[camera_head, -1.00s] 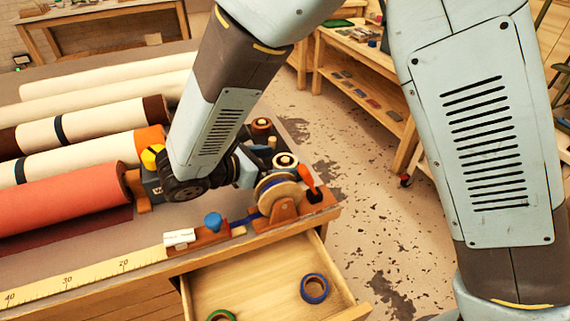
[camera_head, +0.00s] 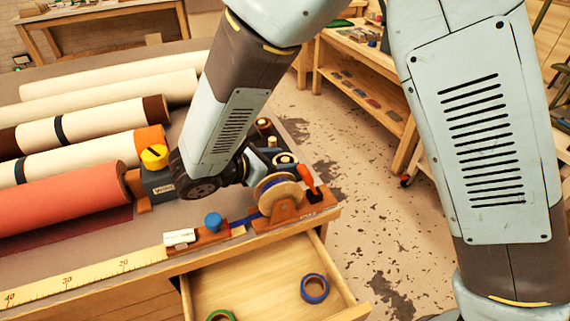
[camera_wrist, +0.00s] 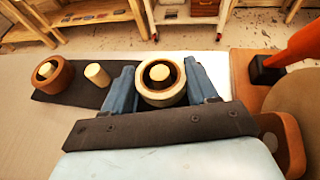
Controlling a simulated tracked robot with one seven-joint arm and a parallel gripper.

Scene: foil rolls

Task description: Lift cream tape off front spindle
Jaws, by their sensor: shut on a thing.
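The cream tape (camera_wrist: 161,94) is a pale roll with a dark core, in the middle of the wrist view. A light peg top, the front spindle (camera_wrist: 159,72), shows inside its core, so the tape is around the spindle. My gripper (camera_wrist: 163,84) has its two blue fingers shut on the tape, one on each side. In the head view the cream tape (camera_head: 285,158) sits at the bench's right end, with my gripper (camera_head: 277,158) at it, partly hidden by my wrist.
A bare peg (camera_wrist: 97,75) and a brown roll (camera_wrist: 52,76) on its own peg stand to the left in the wrist view. A tape dispenser (camera_head: 283,205) with an orange-red handle (camera_head: 307,176) is close by. An open drawer (camera_head: 260,290) holds blue and green tape rolls.

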